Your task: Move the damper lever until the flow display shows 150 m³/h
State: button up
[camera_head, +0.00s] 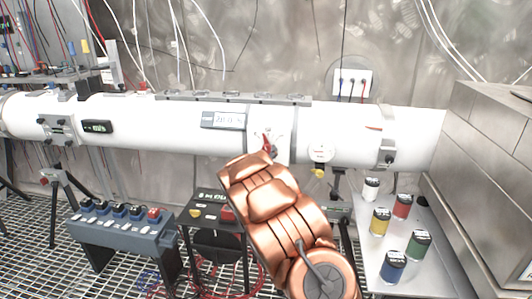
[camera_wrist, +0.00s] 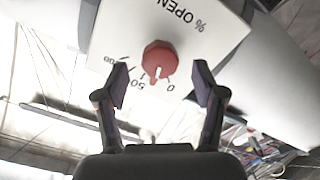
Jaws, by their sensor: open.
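The red damper lever (camera_wrist: 160,58) sits on a white plate (camera_wrist: 205,35) marked "% OPEN" with 0, 50 and 100. Its white-marked tip points between 0 and 50. My gripper (camera_wrist: 160,80) is open, with one dark finger on each side of the lever; I see no contact. In the head view, the red lever (camera_head: 266,144) shows just above the end of my copper arm, which hides most of the gripper. The flow display (camera_head: 224,120) is on the white duct left of the lever; its digits are too small to read surely.
The white duct (camera_head: 380,152) runs across the back. Coloured jars (camera_head: 392,266) stand on a shelf at right. A switch box (camera_head: 122,228) stands at lower left.

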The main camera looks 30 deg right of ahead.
jog(key=v, duration=0.8)
jog(key=shift+s+a, duration=0.2)
jog(key=shift+s, duration=0.05)
jog(key=shift+a, duration=0.1)
jog(key=s+a+f+g+y+p, duration=0.15)
jog(key=s+a+g+y, duration=0.8)
jog(key=s+a, duration=1.15)
jog(key=s+a+r+g, duration=0.1)
jog(key=s+g, duration=0.1)
jog(key=s, duration=0.8)
jog(key=s+a+r+n+g+y, duration=0.1)
jog(key=s+a+g, duration=0.1)
jog(key=s, duration=0.8)
jog(key=s+a+r+g+y+p, duration=0.1)
jog(key=s+g, duration=0.1)
jog(key=s, duration=0.8)
jog(key=shift+a+n, duration=0.25)
jog(key=shift+n, duration=0.05)
